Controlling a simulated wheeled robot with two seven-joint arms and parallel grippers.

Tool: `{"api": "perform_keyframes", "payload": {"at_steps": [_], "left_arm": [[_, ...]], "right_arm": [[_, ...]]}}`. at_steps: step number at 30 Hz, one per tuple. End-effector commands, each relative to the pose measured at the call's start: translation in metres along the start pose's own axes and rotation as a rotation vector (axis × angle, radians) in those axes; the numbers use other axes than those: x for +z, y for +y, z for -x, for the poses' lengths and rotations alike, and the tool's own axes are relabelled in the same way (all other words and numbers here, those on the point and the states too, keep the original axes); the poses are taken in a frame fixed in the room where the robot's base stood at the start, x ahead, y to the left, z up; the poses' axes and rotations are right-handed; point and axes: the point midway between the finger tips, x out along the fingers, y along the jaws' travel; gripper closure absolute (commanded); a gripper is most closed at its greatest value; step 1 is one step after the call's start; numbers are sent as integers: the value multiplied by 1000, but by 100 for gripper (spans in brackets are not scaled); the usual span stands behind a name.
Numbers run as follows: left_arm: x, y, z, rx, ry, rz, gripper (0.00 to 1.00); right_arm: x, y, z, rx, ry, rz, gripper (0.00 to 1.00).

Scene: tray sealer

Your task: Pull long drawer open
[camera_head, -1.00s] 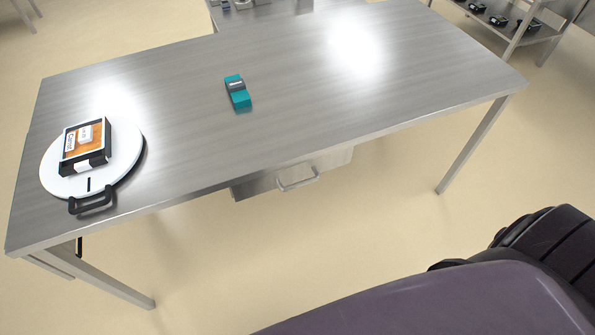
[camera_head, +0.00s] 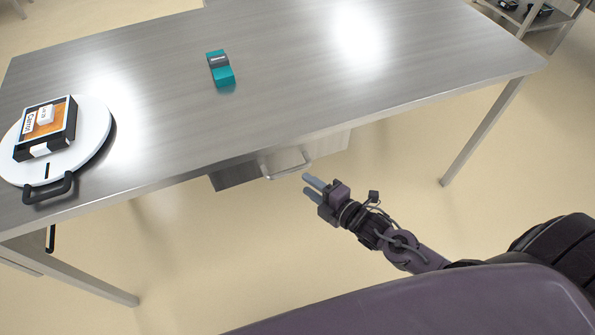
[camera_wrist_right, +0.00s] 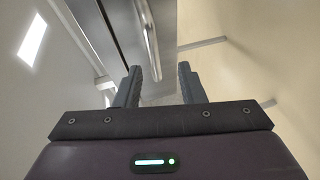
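The long drawer (camera_head: 236,174) is a grey metal box under the table's front edge, with a bar handle (camera_head: 287,168) on its front. In the right wrist view the handle (camera_wrist_right: 152,50) is a pale bar beyond the fingertips, and the drawer front (camera_wrist_right: 122,30) is beside it. My right gripper (camera_head: 308,186) is just in front of and below the handle's right end, apart from it. Its two fingers are spread with nothing between them, as the right wrist view (camera_wrist_right: 160,75) also shows. My left gripper is out of view.
The metal table (camera_head: 290,90) stands above the drawer. On it are a teal and grey device (camera_head: 221,70) and a white round plate (camera_head: 92,140) with a black handle and a boxed tray (camera_head: 66,125). Open floor (camera_head: 230,250) lies in front.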

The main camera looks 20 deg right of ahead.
Motion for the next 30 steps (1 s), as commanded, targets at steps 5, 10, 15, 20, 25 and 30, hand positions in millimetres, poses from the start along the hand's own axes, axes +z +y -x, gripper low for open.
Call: {"api": "perform_keyframes", "payload": {"at_steps": [5,10,15,20,25,30], "left_arm": [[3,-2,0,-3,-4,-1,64],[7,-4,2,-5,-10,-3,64],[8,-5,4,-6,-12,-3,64],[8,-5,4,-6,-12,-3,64],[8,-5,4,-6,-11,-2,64],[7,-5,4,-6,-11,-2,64]], "right_arm": [[-4,10,-13,22,12,26,64],[-4,11,-41,23,11,23,64],[-4,10,-65,20,10,23,64],[-5,10,-77,18,11,22,64],[-5,9,-79,17,12,22,64],[-5,9,-78,17,11,22,70]]}}
